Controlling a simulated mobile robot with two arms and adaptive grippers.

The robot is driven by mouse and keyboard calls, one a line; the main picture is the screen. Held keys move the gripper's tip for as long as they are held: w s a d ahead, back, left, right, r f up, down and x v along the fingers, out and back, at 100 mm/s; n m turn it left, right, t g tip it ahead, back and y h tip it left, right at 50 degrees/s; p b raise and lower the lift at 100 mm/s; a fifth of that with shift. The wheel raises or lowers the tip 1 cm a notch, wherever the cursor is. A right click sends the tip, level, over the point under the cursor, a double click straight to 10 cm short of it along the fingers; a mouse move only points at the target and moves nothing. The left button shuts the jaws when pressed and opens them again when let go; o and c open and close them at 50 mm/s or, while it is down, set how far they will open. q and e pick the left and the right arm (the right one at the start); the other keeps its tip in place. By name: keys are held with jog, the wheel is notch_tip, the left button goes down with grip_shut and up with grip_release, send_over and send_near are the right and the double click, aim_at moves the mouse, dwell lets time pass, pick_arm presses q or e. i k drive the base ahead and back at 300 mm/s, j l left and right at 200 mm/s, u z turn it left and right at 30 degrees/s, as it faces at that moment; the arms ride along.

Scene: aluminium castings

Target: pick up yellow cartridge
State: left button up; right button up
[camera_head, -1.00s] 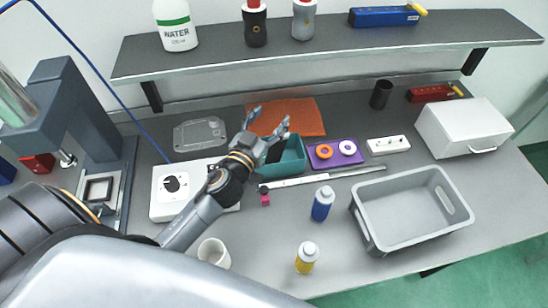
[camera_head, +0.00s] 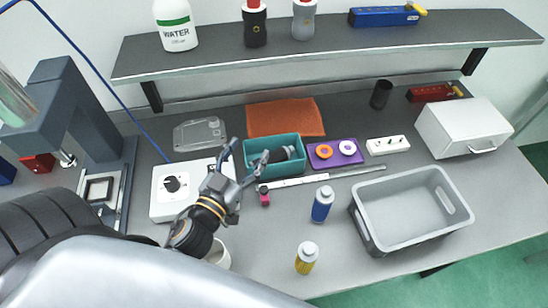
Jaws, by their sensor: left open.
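The yellow cartridge (camera_head: 306,258) stands upright on the grey bench near its front edge, with a pale cap on top. My left gripper (camera_head: 249,156) is open and empty. Its fingers point away from me, towards the teal bin, well behind and to the left of the yellow cartridge. My right gripper is not in view.
A blue cartridge (camera_head: 322,204) stands behind the yellow one. A grey crate (camera_head: 364,229) is to the right. A white cup (camera_head: 217,253) is partly hidden by my arm. The teal bin (camera_head: 289,140) holds a dark item. Bench between the cup and yellow cartridge is clear.

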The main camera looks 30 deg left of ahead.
aim_at(307, 252)
jog(key=k+l, duration=0.15)
jog(key=l, duration=0.25)
jog(key=k+l, duration=0.15)
jog(key=l, duration=0.25)
jog(key=k+l, duration=0.15)
jog(key=l, duration=0.2)
jog(key=k+l, duration=0.15)
jog(key=l, duration=0.25)
jog(key=k+l, duration=0.15)
jog(key=l, duration=0.25)
